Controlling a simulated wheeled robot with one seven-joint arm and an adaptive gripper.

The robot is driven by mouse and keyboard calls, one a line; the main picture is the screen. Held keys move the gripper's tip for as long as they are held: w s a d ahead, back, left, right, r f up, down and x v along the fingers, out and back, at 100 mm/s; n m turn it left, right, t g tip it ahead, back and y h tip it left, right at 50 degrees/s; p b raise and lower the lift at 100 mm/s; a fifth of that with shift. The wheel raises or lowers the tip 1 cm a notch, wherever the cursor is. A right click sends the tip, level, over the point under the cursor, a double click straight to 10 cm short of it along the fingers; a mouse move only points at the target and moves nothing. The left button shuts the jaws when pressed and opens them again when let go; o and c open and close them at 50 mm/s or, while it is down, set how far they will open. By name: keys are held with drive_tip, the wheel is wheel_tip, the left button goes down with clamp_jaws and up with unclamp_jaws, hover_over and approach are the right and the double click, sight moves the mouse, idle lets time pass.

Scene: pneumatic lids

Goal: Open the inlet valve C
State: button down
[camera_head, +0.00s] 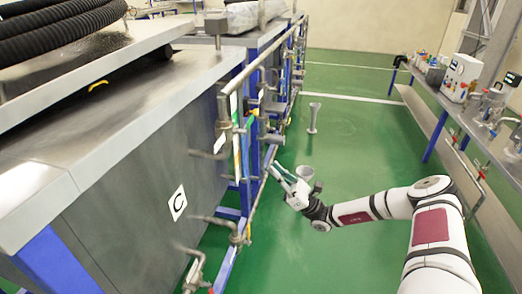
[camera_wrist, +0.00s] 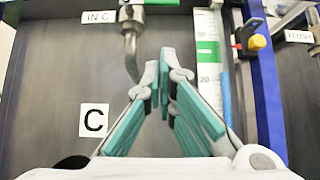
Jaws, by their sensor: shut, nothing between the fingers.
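The white "IN C" label (camera_wrist: 98,17) shows at the upper left of the wrist view. Beside it a bent metal pipe (camera_wrist: 130,45) comes down from the top edge. The inlet valve C itself is mostly cut off there, so I cannot tell its handle's position. A "C" sign (camera_wrist: 94,120) is on the dark tank panel, and it also shows in the head view (camera_head: 177,202). My gripper (camera_wrist: 170,75) has its teal fingers shut with nothing between them, below and right of the pipe. In the head view my gripper (camera_head: 272,168) is beside the piping, apart from the panel.
A white and green level gauge (camera_wrist: 209,60) stands right of the pipe. A yellow-marked valve (camera_wrist: 256,42) and a "FLUSH" label (camera_wrist: 298,36) are farther right. A pipe rail (camera_head: 262,65) runs along the tanks. A bench (camera_head: 455,122) stands right; green floor (camera_head: 350,140) lies between.

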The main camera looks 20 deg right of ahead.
sight(250, 122)
drive_tip(key=s+d+r+b+x, duration=0.1)
drive_tip(key=r+b+x, duration=0.1)
drive_tip(key=x, duration=1)
drive_tip(key=shift+d+r, duration=0.15)
drive_tip(key=shift+d, duration=0.05)
drive_tip(key=shift+w+r+n+g+y, duration=0.1)
drive_tip(key=shift+n+g+y, duration=0.2)
drive_tip(key=shift+n+g, duration=0.1)
